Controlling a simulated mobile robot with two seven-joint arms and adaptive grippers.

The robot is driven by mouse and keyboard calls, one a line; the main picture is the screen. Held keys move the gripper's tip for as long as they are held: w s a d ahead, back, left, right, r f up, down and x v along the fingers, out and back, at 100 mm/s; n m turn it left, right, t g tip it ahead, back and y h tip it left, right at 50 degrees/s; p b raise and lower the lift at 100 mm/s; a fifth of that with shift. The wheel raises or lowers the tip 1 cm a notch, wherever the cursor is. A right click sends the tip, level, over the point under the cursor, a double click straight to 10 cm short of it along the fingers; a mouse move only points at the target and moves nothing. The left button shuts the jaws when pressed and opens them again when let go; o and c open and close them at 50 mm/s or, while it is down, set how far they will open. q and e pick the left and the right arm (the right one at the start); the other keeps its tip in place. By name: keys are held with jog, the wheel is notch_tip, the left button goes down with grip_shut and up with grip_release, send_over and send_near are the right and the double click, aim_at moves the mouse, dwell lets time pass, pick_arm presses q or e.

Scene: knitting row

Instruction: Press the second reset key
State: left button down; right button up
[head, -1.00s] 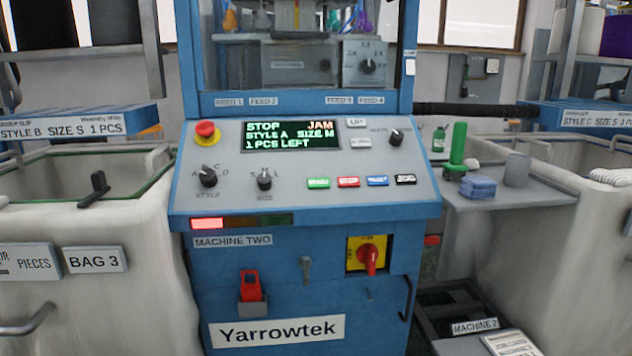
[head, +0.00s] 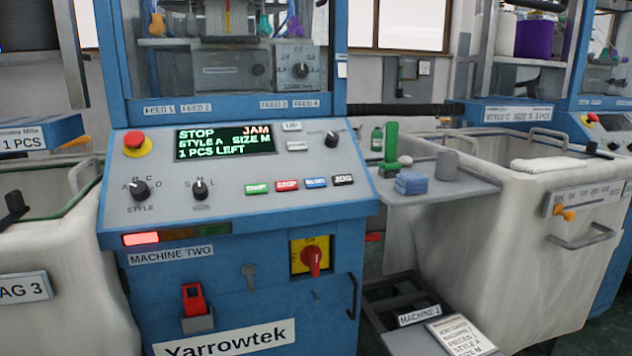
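The blue key (head: 315,183), whose small blurred label seems to read RESET, is on the sloped panel (head: 240,205) of MACHINE TWO. It is the third key in a row, between a red STOP key (head: 287,185) and a black JOG key (head: 343,180). A green key (head: 256,188) is at the row's left end. The display (head: 224,142) reads STOP, JAM, STYLE A, SIZE M, 1 PCS LEFT. A lamp (head: 141,239) at the panel's lower left glows red. Neither of my grippers is in view.
A red emergency knob (head: 134,140) and dark dials are on the same panel. Large pale bins flank the machine. Another machine's panel (head: 607,135) shows at far right.

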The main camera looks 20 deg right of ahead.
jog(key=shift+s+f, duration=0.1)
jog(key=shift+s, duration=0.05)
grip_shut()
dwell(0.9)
